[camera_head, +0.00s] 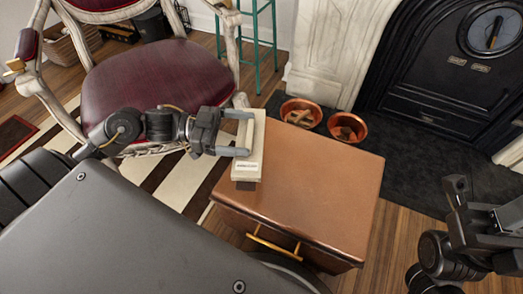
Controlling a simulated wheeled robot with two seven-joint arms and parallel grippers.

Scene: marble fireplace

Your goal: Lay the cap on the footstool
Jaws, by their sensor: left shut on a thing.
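My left gripper (241,134) reaches in from the left and is shut on a pale cream, narrow item (258,133), which I take to be the cap. It has a small printed label near its lower end. I cannot make out its full shape. It shows over the left rear edge of a brown, leather-like box with a flat top (310,185), which I take to be the footstool. I cannot tell whether the item touches that top. My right gripper (485,215) is at the lower right, empty as far as I see, its jaws unclear.
A carved armchair with a dark red seat (155,75) stands behind my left arm. Two copper bowls (301,113) (347,127) sit on the dark hearth behind the box. A black fireplace (440,80) is at the right. Most of the box top is clear.

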